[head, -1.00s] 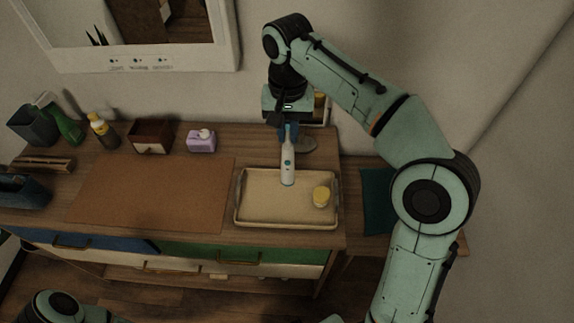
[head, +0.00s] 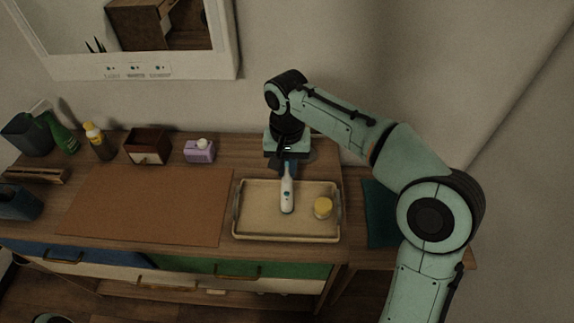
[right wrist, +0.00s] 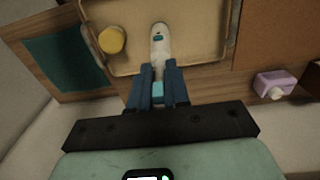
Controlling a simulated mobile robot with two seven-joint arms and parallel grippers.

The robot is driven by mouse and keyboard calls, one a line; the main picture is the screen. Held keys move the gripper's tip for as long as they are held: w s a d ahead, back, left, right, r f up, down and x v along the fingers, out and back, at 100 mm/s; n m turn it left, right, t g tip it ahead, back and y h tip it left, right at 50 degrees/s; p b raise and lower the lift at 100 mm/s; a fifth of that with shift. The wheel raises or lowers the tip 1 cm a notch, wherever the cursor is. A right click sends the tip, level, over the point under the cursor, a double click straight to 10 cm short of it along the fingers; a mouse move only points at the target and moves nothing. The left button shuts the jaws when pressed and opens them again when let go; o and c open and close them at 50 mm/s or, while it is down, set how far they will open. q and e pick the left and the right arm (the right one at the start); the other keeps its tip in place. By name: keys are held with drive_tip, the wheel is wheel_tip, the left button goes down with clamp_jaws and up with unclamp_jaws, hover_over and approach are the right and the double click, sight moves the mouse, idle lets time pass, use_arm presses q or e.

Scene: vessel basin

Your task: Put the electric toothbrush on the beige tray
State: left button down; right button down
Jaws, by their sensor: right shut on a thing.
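The white electric toothbrush (head: 287,197) with a teal button is in my right gripper (head: 288,166). In the right wrist view the brush (right wrist: 159,45) runs out from between the blue fingers (right wrist: 157,82), which are shut on its head end. Its handle end lies over the beige tray (head: 262,231); I cannot tell whether it touches the tray floor. The tray (right wrist: 205,50) also shows in the right wrist view. My right gripper is at the tray's back edge. My left gripper is not in view.
A yellow-lidded round jar (head: 322,207) stands in the tray, right of the brush. A brown mat (head: 150,205) lies left of the tray. A teal cloth (head: 380,215) lies to the right.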

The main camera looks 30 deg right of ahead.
drive_tip(key=shift+f, duration=0.2)
drive_tip(key=c, duration=1.1)
unclamp_jaws()
wheel_tip(320, 180, up, 12)
drive_tip(key=p, duration=0.3)
drive_tip(key=shift+r+p, duration=0.25)
drive_tip(key=shift+p, duration=0.05)
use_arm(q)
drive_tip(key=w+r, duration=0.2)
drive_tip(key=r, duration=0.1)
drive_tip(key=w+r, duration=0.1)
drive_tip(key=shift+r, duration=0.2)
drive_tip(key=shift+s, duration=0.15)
use_arm(e)
drive_tip(key=shift+f, duration=0.1)
